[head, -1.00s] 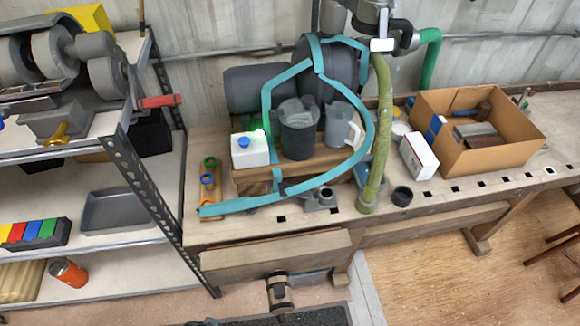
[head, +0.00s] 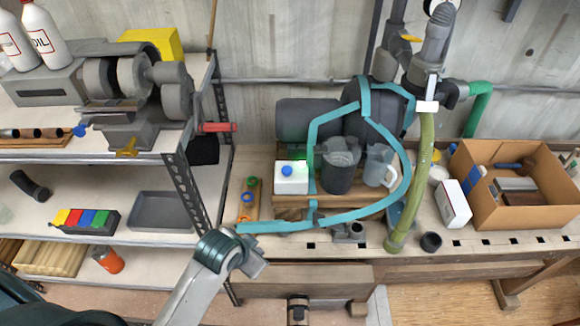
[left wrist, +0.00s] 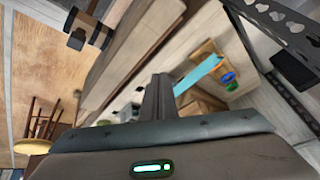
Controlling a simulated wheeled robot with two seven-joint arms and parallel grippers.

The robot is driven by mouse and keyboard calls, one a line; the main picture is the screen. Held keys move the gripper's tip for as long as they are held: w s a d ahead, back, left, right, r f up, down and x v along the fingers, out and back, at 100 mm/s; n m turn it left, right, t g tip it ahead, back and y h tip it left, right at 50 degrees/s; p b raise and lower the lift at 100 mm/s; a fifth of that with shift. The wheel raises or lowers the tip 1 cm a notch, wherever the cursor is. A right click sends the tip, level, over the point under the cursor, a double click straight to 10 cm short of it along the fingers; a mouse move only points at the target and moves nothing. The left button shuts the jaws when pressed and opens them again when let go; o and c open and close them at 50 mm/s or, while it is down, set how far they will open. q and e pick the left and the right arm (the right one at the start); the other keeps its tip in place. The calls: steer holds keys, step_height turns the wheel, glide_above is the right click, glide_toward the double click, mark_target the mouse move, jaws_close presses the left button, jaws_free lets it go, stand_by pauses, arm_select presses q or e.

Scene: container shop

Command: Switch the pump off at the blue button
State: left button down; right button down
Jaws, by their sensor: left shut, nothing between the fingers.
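The blue button (head: 287,171) sits on top of a small white box (head: 291,184) on the workbench, at the left end of a wooden block. A green glow shows at the box's back right edge. A dark grey pump-like machine (head: 308,118) with teal bands stands behind it. My left gripper (head: 262,264) is in front of the bench's front edge, below and left of the button and well apart from it. In the left wrist view its fingers (left wrist: 158,95) are shut and empty. The button cannot be made out there. My right gripper is not in view.
A teal strip (head: 275,227) curves along the bench front between my left gripper and the white box. A metal shelf post (head: 197,190) rises at left.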

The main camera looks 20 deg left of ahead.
arm_select(q)
steer(key=w+r+m+t, duration=0.2)
steer(key=w+r+m, duration=0.1)
steer(key=w+r, duration=0.9)
step_height(320, 180, up, 11)
steer(key=m+t+p, duration=0.1)
steer(key=m+t, duration=0.1)
steer(key=m, duration=0.1)
glide_above(283, 170)
steer(key=shift+f, duration=0.15)
steer(key=shift+f+b, duration=0.55)
steer(key=shift+f, duration=3.7)
steer(key=shift+f, duration=0.15)
steer(key=shift+f, duration=0.25)
